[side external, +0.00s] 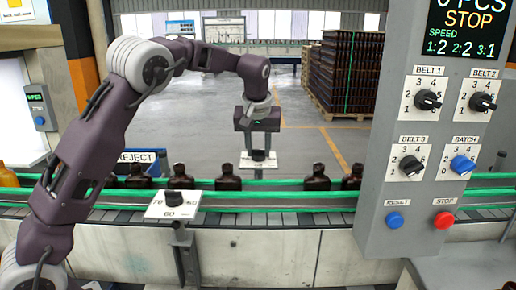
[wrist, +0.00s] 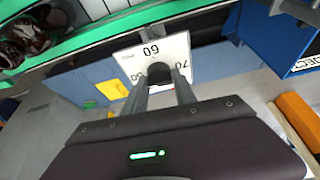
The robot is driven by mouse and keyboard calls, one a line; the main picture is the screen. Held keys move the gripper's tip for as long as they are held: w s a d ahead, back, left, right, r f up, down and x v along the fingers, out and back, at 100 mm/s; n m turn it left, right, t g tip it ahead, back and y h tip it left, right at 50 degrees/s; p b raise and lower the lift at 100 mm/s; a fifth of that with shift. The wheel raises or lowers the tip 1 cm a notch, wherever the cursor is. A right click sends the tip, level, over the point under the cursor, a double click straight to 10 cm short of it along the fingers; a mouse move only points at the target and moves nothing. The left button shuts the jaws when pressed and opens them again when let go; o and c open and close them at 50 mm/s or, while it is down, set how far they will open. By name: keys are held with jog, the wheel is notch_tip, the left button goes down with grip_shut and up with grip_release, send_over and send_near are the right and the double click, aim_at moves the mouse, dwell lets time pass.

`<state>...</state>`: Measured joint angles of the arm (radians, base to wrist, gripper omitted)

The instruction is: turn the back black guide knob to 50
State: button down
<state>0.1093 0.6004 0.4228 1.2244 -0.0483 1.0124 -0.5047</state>
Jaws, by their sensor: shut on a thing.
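The back black guide knob (side external: 258,155) sits on a white scale plate (side external: 258,164) behind the conveyor in the side view. My gripper (side external: 257,146) points straight down over it and is shut on it. In the wrist view the knob (wrist: 159,70) shows as a dark cap between my two fingers (wrist: 160,88). The white plate (wrist: 176,48) there carries the numbers 60 and 70, and another number partly hidden by a finger. The knob's pointer is hidden, so its setting cannot be read.
A front black knob (side external: 174,198) stands on its own plate at the near side of the belt. Several amber bottles (side external: 228,178) stand on the conveyor between green rails (side external: 270,195). A grey control panel (side external: 400,220) rises at right. A blue REJECT bin (side external: 140,157) is left of the back knob.

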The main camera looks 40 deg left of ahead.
jog(key=shift+n, duration=0.3)
dwell(0.4)
jog(key=c, duration=1)
grip_release()
jog(key=v, duration=0.7)
jog(key=shift+d, duration=0.1)
